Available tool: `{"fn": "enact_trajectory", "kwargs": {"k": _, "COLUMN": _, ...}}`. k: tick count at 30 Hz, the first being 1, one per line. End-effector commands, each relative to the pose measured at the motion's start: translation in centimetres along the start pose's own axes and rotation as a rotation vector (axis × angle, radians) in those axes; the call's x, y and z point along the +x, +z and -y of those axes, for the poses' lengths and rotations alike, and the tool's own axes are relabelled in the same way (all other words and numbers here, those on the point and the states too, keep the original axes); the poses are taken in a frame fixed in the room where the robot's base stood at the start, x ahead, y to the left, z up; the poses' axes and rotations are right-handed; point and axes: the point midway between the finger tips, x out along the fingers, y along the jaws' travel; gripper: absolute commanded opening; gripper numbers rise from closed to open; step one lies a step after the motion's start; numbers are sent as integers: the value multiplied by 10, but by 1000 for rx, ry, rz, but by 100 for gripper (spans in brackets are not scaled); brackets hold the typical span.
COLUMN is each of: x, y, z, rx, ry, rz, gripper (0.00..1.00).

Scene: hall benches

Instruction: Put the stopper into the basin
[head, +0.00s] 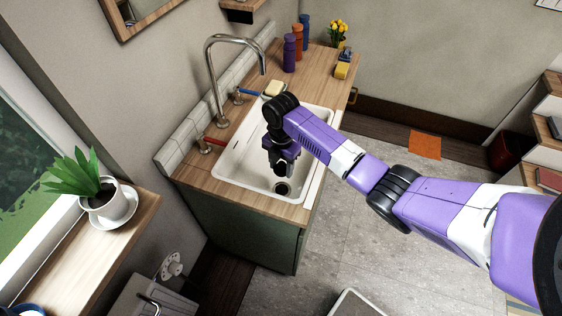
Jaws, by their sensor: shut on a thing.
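The white basin (233,164) is set in a wooden counter, with a round drain hole (283,188) in its floor. My gripper (283,172) points down inside the basin's outline, just above or beside the drain in the picture. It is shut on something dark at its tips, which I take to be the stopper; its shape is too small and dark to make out. I cannot tell whether it touches the basin floor.
A tall curved tap (213,75) stands at the basin's left, with a red-handled valve (212,141) and a blue-handled valve (248,92). A soap bar (274,89) lies on the back rim. Several bottles (290,52) and a yellow sponge (342,70) stand farther back.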

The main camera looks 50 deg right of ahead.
Motion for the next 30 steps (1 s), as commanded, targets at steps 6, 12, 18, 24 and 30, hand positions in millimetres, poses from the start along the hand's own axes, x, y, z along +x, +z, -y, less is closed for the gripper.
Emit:
{"fn": "enact_trajectory", "kwargs": {"k": 6, "x": 25, "y": 0, "z": 0, "rx": -1, "ry": -1, "rz": 0, "gripper": 9}}
{"fn": "enact_trajectory", "kwargs": {"k": 12, "x": 43, "y": 0, "z": 0, "rx": -1, "ry": 0, "rz": 1, "gripper": 9}}
{"fn": "enact_trajectory", "kwargs": {"k": 18, "x": 61, "y": 0, "z": 0, "rx": 0, "ry": 1, "rz": 0, "gripper": 9}}
{"fn": "enact_trajectory", "kwargs": {"k": 24, "x": 78, "y": 0, "z": 0, "rx": -1, "ry": 0, "rz": 0, "gripper": 9}}
{"fn": "enact_trajectory", "kwargs": {"k": 30, "x": 95, "y": 0, "z": 0, "rx": 0, "ry": -1, "rz": 0, "gripper": 9}}
